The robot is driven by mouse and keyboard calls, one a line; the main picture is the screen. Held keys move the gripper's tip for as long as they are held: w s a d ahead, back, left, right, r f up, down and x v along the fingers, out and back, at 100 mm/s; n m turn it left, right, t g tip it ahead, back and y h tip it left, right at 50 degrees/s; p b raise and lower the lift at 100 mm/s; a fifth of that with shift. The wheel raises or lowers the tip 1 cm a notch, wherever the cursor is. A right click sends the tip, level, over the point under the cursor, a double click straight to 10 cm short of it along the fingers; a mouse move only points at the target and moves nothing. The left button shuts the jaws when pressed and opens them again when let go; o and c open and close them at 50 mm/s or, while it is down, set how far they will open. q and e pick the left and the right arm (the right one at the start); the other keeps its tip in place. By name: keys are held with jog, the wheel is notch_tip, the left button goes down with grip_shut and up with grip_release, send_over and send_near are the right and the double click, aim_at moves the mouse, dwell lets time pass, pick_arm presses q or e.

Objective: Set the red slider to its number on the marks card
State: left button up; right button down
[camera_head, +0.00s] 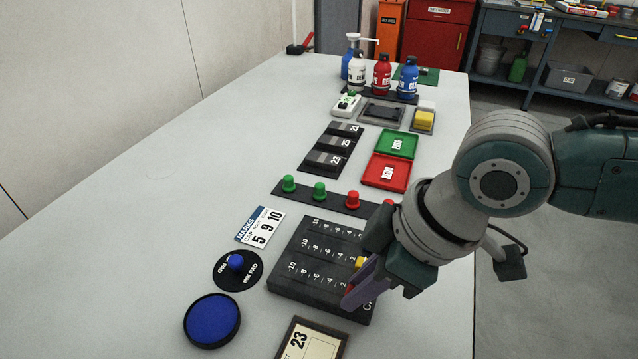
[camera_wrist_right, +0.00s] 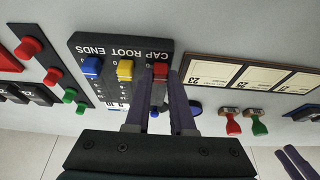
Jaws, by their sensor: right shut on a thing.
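The black slider board (camera_head: 290,284) has three numbered tracks and the label CAP ROOT ENDS (camera_wrist_right: 122,54). The red slider (camera_wrist_right: 160,71) stands on the CAP track near its low-number end, level with the others. My right gripper (camera_wrist_right: 160,92) is shut on it from above; in the head view the gripper (camera_head: 362,284) hides most of it. The yellow slider (camera_wrist_right: 125,69) and blue slider (camera_wrist_right: 92,66) are on the other tracks. The marks card (camera_head: 260,228) shows 5, 9 and 10. Purple fingers, apparently my left gripper (camera_wrist_right: 297,163), show at the wrist view's lower right.
An ink pad (camera_head: 250,277) with a blue-knobbed stamp and a round blue pad (camera_head: 212,319) lie left of the board. A framed card (camera_head: 310,345) is close in front. A strip with green and red knobs (camera_head: 319,195) lies behind. The table's left side is clear.

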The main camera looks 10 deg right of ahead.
aim_at(312, 286)
jog(key=a, duration=0.1)
jog(key=w+a+b, duration=0.1)
jog(key=w+a, duration=0.1)
jog(key=shift+w+a+b, duration=0.25)
jog(key=shift+a+b, duration=0.1)
jog(key=shift+a, duration=0.05)
jog(key=c, duration=1)
grip_release()
jog(key=shift+c, duration=0.2)
jog(key=shift+r, duration=0.15)
